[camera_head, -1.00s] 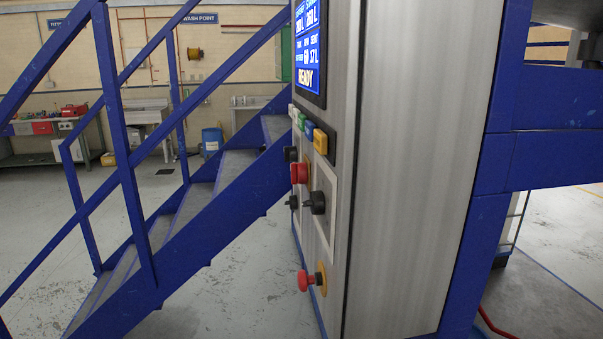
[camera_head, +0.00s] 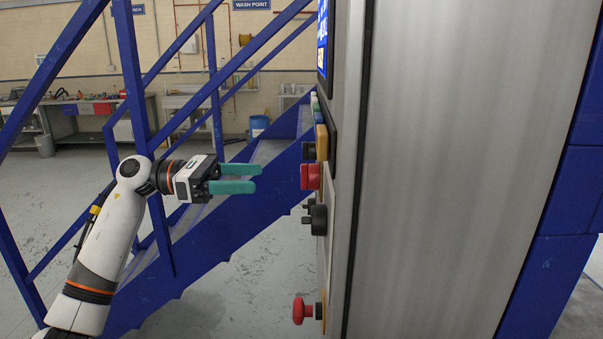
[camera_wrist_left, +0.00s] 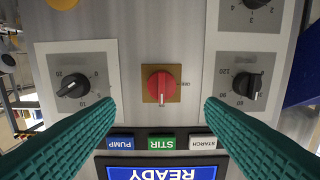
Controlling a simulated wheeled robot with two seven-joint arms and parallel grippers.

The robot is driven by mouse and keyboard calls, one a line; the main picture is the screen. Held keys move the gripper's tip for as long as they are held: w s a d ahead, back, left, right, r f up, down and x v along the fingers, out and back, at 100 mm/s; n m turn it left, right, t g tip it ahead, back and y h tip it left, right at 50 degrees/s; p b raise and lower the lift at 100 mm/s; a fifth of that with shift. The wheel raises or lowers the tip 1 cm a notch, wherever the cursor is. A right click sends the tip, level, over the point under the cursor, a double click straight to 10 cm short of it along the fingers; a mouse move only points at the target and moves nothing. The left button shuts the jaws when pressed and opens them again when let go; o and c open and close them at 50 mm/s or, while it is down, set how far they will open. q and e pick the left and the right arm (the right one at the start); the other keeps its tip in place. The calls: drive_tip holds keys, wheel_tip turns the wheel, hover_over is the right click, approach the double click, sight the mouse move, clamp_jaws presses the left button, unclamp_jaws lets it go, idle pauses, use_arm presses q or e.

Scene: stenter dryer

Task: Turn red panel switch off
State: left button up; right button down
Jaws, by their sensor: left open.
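The red panel switch (camera_head: 311,177) sticks out from the side of the steel cabinet in the head view. In the wrist view, which shows the panel upside down, it is a red rotary knob (camera_wrist_left: 161,86) on a yellowish square plate. Its pale pointer mark is toward the bottom of that picture. My left gripper (camera_head: 252,178) is open and empty, its green fingers pointing at the switch with a gap left between. In the wrist view the fingertips (camera_wrist_left: 159,102) lie on either side of the knob, apart from it. My right gripper is not in view.
Black dials (camera_wrist_left: 73,86) (camera_wrist_left: 245,86) flank the switch. PUMP, STIR (camera_wrist_left: 161,144) and STARCH buttons and a READY display (camera_wrist_left: 161,173) are close by. A red mushroom button (camera_head: 302,311) sits lower on the cabinet. Blue stairs (camera_head: 190,240) stand behind my left arm.

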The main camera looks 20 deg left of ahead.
sight(310, 177)
use_arm(q)
drive_tip(key=p+x, duration=0.3)
drive_tip(key=x, duration=0.7)
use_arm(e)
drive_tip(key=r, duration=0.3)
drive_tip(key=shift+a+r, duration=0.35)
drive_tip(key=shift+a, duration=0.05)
use_arm(q)
drive_tip(key=shift+w+f, duration=0.1)
drive_tip(key=shift+c, duration=0.2)
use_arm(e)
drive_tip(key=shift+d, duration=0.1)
use_arm(q)
drive_tip(key=c, duration=0.9)
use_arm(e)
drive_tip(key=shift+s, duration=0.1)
